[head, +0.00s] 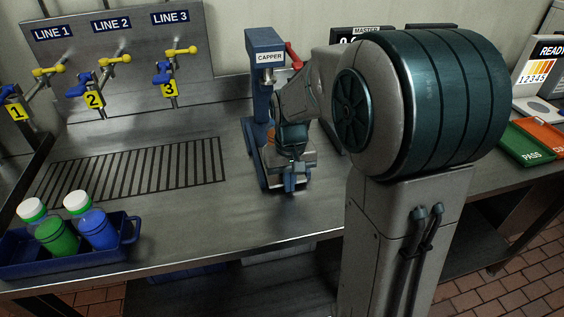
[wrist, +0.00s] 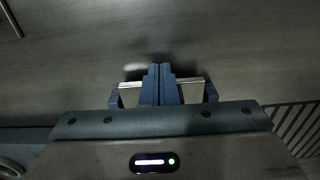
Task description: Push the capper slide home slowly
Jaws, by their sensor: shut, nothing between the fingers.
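The blue capper (head: 265,42) stands upright on the steel bench, with a white CAPPER label and a red lever (head: 293,54) on its right. Its blue base (head: 257,165) reaches toward the front of the bench. My arm covers much of its lower part, so the slide's exact position cannot be told. My gripper (head: 290,186) points down at the front of the capper's base. In the wrist view the fingers (wrist: 161,68) are together and empty over bare grey bench.
A blue crate (head: 128,243) holds a green and a blue bottle with white caps at front left. A slotted drain (head: 140,170) and the numbered valve panel (head: 205,90) lie left of the capper. A green PASS tray (head: 527,143) is at far right.

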